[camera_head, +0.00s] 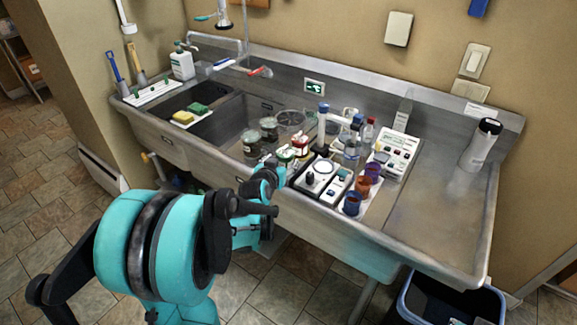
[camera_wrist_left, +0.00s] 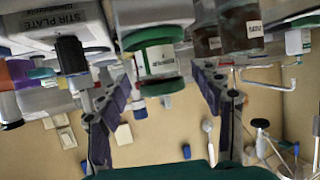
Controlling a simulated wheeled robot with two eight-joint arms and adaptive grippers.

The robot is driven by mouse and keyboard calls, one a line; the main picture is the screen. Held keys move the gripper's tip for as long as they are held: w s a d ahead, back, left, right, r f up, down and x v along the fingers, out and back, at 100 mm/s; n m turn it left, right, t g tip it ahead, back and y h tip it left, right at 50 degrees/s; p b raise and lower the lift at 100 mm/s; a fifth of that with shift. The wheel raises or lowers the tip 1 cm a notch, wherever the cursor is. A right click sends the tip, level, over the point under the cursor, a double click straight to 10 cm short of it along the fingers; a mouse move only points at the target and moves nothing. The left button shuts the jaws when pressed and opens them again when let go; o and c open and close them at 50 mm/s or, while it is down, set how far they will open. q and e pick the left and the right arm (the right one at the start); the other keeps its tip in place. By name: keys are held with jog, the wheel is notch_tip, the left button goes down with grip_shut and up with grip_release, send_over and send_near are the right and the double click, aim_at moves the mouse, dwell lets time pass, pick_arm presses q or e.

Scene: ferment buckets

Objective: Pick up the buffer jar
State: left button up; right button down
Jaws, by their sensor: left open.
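A small jar with a green cap and a white label with a green band, which I take to be the buffer jar, shows in the left wrist view (camera_wrist_left: 158,60). Its label is too small to read surely. It appears to be the green-and-white jar (camera_head: 285,158) at the sink's front edge in the head view. My left gripper (camera_head: 268,182) is just in front of it, open. In the left wrist view the spread fingers (camera_wrist_left: 162,80) lie either side of the jar, with a gap. The arm hides part of the jar's surroundings. My right gripper is not in view.
A stir plate (camera_head: 321,176) stands close to the right of the jar. Coloured cups (camera_head: 352,203) and a white meter box (camera_head: 396,152) are further right. The right drainboard (camera_head: 440,215) is mostly clear.

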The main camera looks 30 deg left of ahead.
aim_at(283, 161)
pick_arm(q)
jog(key=b+x, duration=0.1)
jog(key=x, duration=0.3)
jog(key=shift+d+b, duration=0.1)
jog(key=shift+b, duration=0.25)
jog(key=shift+w, duration=0.15)
jog(key=shift+r, duration=0.1)
jog(key=shift+c, duration=0.4)
grip_shut()
